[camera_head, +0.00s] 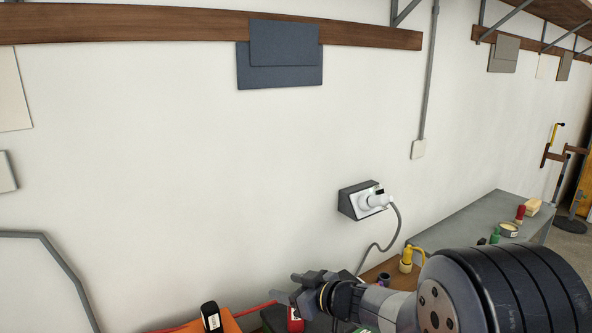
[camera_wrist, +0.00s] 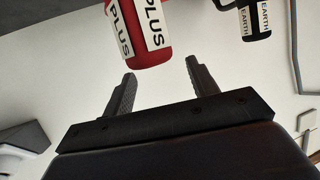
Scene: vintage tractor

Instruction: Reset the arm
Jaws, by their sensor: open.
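My gripper (camera_head: 287,289) is at the bottom middle of the head view, at the end of my arm, which reaches in from the lower right. In the wrist view my gripper (camera_wrist: 160,84) has its two dark fingers spread, with nothing between them. A red cylinder labelled PLUS (camera_wrist: 125,32) lies past the fingertips, apart from them. A black piece labelled EARTH (camera_wrist: 257,20) is further right. In the head view the red piece (camera_head: 295,323) shows just below the gripper, and the black piece (camera_head: 210,318) is to its left, both cut off or partly hidden.
A yellow item (camera_head: 406,260) and a grey bench (camera_head: 470,228) with small items stand at right.

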